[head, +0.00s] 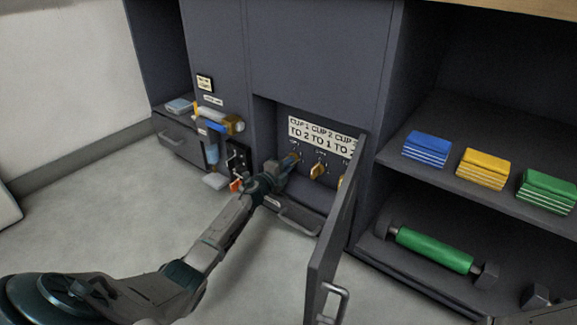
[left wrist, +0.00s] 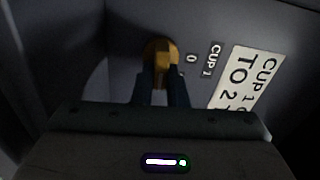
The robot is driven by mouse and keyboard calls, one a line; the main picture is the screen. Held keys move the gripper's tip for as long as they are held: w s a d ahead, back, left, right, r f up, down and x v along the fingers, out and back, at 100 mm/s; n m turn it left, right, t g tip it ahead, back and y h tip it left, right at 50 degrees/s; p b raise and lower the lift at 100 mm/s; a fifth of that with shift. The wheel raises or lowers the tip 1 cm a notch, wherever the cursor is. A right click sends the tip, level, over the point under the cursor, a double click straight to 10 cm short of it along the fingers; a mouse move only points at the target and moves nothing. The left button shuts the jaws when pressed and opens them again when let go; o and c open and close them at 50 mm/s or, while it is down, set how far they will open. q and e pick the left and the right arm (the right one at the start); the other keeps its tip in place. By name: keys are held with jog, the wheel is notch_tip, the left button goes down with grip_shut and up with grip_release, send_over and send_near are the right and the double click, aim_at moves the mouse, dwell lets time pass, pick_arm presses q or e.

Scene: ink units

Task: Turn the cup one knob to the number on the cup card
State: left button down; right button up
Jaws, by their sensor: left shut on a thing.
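The cup card (head: 322,134) is a white strip at the back of an open recess; it reads CUP 1 TO 2, CUP 2 TO 1, and CUP 3 with its number cut off. It also shows turned sideways in the left wrist view (left wrist: 246,80). The cup one knob (left wrist: 160,52) is orange-yellow, beside a CUP 1 label (left wrist: 211,60) and a 0 mark. My left gripper (head: 292,160) reaches into the recess and is shut on this knob; its two dark fingers (left wrist: 160,80) hold it. The cup two knob (head: 318,170) stands to the right. My right gripper is out of view.
An open door (head: 336,235) with a handle stands just right of my left arm. A drawer handle (head: 300,222) is below the recess. Shelves at the right hold blue (head: 427,148), yellow and green stacks and a green roller (head: 433,250).

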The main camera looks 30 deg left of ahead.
pick_arm(q)
jog(key=shift+d+f+m, duration=0.1)
jog(key=shift+f+m, duration=0.1)
jog(key=shift+m, duration=0.3)
jog(key=c, duration=1.4)
grip_release()
jog(key=shift+r, duration=0.1)
jog(key=shift+c, duration=0.2)
jog(key=shift+s, duration=0.15)
jog(key=shift+s, duration=0.35)
jog(key=s+p, duration=0.2)
jog(key=s, duration=0.8)
jog(key=shift+a+p, duration=0.35)
jog(key=shift+a, duration=0.1)
